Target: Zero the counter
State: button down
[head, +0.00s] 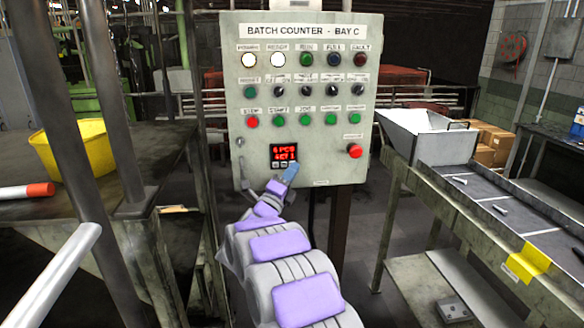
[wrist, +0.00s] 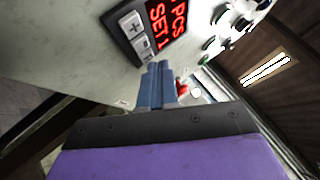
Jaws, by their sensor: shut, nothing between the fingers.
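The counter (head: 283,152) is a small black unit with red digits, low on the grey panel headed BATCH COUNTER - BAY C. Its lower line reads SET 1; the upper line seems to show 6 and PCS. Small pale keys sit under the digits. In the wrist view the counter (wrist: 157,27) shows a plus key (wrist: 131,23), a minus key (wrist: 142,43) and part of a third key by the fingertips. My gripper (head: 291,170) is shut and empty, its blue fingers (wrist: 158,70) at the counter's lower right corner. I cannot tell whether they touch it.
The panel (head: 250,170) also carries rows of lamps, switches and buttons, and a red mushroom button (head: 355,151) to the right of the counter. A workbench with a yellow bin (head: 73,148) stands left. A metal hopper and chute (head: 432,138) stand right.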

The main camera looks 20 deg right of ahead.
jog(key=shift+w, duration=0.2)
dwell(0.5)
jog(key=shift+s, duration=0.15)
jog(key=shift+s+a+b, duration=0.15)
jog(key=shift+s+b, duration=0.3)
jog(key=shift+b, duration=0.25)
jog(key=shift+s, duration=0.1)
jog(key=s+b, duration=0.1)
jog(key=s, duration=0.1)
jog(key=s+a, duration=0.1)
jog(key=s+b, duration=0.1)
jog(key=s, duration=0.1)
jog(key=shift+s+a+b, duration=0.3)
jog(key=shift+a, duration=0.05)
